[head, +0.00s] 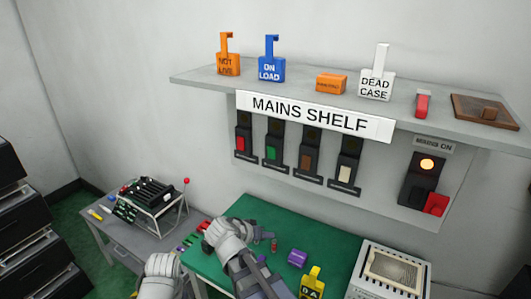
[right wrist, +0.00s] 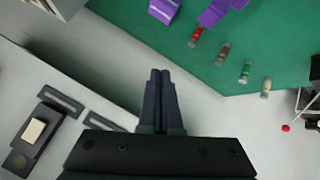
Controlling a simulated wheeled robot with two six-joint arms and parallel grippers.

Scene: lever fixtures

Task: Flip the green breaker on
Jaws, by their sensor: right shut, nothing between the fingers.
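The green breaker (head: 272,152) is second from the left in the breaker row under the shelf, with a dark lamp above it. It is not recognizable in the right wrist view. My right gripper (head: 217,233) is below and left of it in the head view, near the table's back left, apart from the breaker. Its fingers (right wrist: 160,88) are together and empty in the right wrist view. A pale rounded part of my left arm shows at the bottom of the head view; its fingers are not visible.
Red (head: 240,144), brown (head: 306,161) and cream (head: 344,174) breakers flank the green one. The mains lamp (head: 427,164) glows orange above a red lever (head: 436,204). The shelf (head: 195,77) overhangs. Purple blocks (head: 298,257) and small fuses (right wrist: 245,72) lie on the green table (head: 330,240).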

